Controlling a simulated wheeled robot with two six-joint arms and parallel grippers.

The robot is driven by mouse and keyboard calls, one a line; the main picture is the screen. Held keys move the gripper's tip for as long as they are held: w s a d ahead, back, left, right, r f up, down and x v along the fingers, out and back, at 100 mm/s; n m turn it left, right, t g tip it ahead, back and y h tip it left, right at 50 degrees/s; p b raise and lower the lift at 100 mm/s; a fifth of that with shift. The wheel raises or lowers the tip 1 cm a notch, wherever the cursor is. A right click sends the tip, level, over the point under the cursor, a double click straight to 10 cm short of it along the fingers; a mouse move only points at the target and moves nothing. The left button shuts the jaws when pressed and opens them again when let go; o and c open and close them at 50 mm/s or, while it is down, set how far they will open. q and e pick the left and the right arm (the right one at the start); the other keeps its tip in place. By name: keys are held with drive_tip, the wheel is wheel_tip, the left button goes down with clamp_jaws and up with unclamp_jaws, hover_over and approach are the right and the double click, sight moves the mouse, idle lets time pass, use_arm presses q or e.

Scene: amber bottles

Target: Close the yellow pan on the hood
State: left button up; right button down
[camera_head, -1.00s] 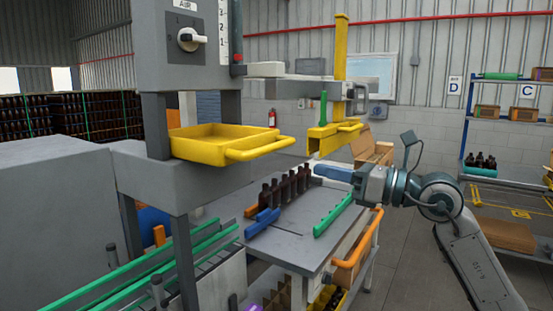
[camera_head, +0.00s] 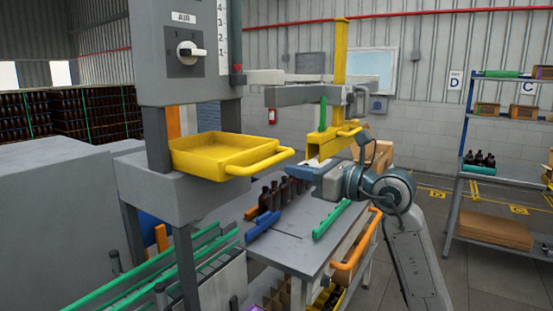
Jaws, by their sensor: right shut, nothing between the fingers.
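The yellow pan (camera_head: 212,157) is a shallow tray with a yellow bar handle (camera_head: 262,162) on its right side. It sticks out from the grey hood (camera_head: 180,60), above a grey ledge (camera_head: 165,190). My right gripper (camera_head: 318,174) is shut and empty, with blue fingers pointing left. It is to the right of the pan handle with a gap between them, in front of the yellow clamp frame. My left gripper is not in view.
Several dark bottles (camera_head: 271,196) stand on the grey table (camera_head: 290,240) below my right gripper. A yellow post and clamp (camera_head: 341,60) rise behind my gripper. Green conveyor rails (camera_head: 150,270) run at the lower left. A blue shelf rack (camera_head: 462,150) stands at the right.

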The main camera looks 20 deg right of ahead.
sight(249, 161)
drive_tip(key=p+x, duration=0.2)
drive_tip(key=x, duration=0.3)
drive_tip(key=shift+w+a+p, duration=0.25)
drive_tip(key=shift+p, duration=0.1)
drive_tip(key=x, duration=0.8)
drive_tip(key=shift+w, duration=0.1)
drive_tip(key=shift+d+f, duration=0.1)
drive_tip(key=shift+d, duration=0.05)
